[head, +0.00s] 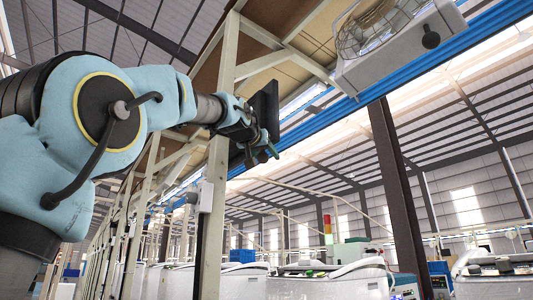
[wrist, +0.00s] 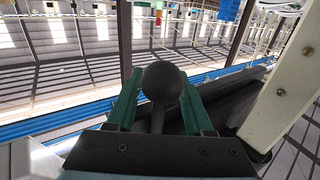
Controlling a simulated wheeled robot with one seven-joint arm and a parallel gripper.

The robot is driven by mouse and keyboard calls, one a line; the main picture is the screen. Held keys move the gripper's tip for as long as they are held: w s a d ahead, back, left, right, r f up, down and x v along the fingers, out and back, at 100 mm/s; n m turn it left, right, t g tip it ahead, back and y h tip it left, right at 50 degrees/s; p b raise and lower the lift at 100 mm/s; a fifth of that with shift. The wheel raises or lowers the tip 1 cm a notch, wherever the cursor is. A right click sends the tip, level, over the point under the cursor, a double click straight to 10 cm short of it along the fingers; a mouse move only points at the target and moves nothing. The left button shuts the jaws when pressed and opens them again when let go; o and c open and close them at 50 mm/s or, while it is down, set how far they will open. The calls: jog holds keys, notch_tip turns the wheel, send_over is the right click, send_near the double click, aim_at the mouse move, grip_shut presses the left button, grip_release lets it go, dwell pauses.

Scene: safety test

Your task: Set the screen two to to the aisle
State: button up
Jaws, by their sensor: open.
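A dark flat panel, which looks like the screen (head: 267,106), is seen nearly edge-on beside a beige post in the head view. My gripper (head: 262,155) is just below it, with its fingers pointing right. In the wrist view my gripper (wrist: 160,78) has its two green fingers apart. A dark round knob (wrist: 163,82) on a short stalk lies between them; I cannot tell if either finger touches it. A long dark surface (wrist: 235,96) to the right of the fingers may be the screen's edge. The screen's face is not clearly seen.
The beige post (head: 215,190) stands close to my gripper; a beige beam (wrist: 283,100) is close at right in the wrist view. A white box with a caged fan and black knob (head: 431,40) hangs upper right. A brown column (head: 398,190) and white machines (head: 325,280) stand beyond.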

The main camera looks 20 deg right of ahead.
jog(key=shift+c, duration=0.4)
jog(key=c, duration=0.7)
grip_shut()
